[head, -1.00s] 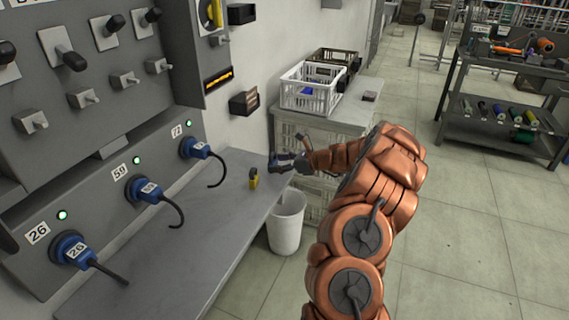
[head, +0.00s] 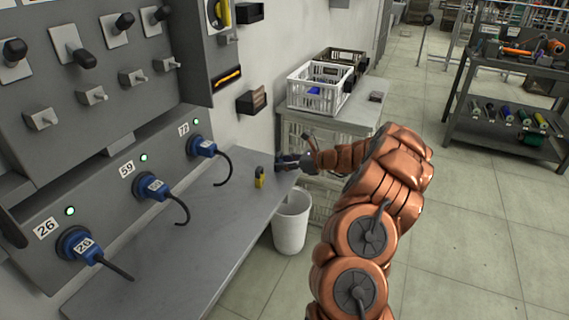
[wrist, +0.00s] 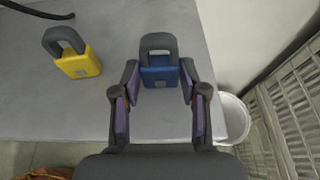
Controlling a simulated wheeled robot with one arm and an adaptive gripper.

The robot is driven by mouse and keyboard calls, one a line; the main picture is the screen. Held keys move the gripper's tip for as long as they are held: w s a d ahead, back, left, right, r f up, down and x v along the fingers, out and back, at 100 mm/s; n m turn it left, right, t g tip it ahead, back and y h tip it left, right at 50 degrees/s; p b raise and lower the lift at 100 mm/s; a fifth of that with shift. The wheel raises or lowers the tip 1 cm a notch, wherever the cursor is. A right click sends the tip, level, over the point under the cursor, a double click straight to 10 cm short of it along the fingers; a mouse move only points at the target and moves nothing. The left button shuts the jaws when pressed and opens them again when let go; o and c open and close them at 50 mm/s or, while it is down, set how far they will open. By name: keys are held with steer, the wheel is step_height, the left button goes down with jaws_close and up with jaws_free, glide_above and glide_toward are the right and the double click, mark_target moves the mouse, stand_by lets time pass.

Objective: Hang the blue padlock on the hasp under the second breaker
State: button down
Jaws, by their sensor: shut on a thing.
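The blue padlock (wrist: 160,72) is upright between my fingers in the wrist view, its dark shackle at the top. My gripper (wrist: 159,78) is shut on its body from both sides. In the head view my gripper (head: 286,162) is at the far right end of the grey bench, and the padlock is hard to make out there. Breakers with black handles sit in a row on the grey panel. Small grey hasps are under them, one (head: 92,95) below the breaker (head: 72,45) second from the left in view. The panel's left side is cut off.
A yellow padlock (wrist: 74,55) stands on the bench (head: 215,215), left of my gripper. Blue numbered plugs (head: 152,186) with black cables stick out below the panel. A white bin (head: 291,222) stands beside the bench end.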

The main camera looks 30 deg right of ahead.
steer(key=shift+r+p, duration=2.1)
steer(key=shift+r, duration=0.45)
steer(key=shift+f, duration=0.1)
step_height(320, 180, down, 5)
steer(key=b, duration=0.4)
steer(key=shift+b+v, duration=0.3)
steer(key=shift+v, duration=1.4)
steer(key=shift+w, duration=0.1)
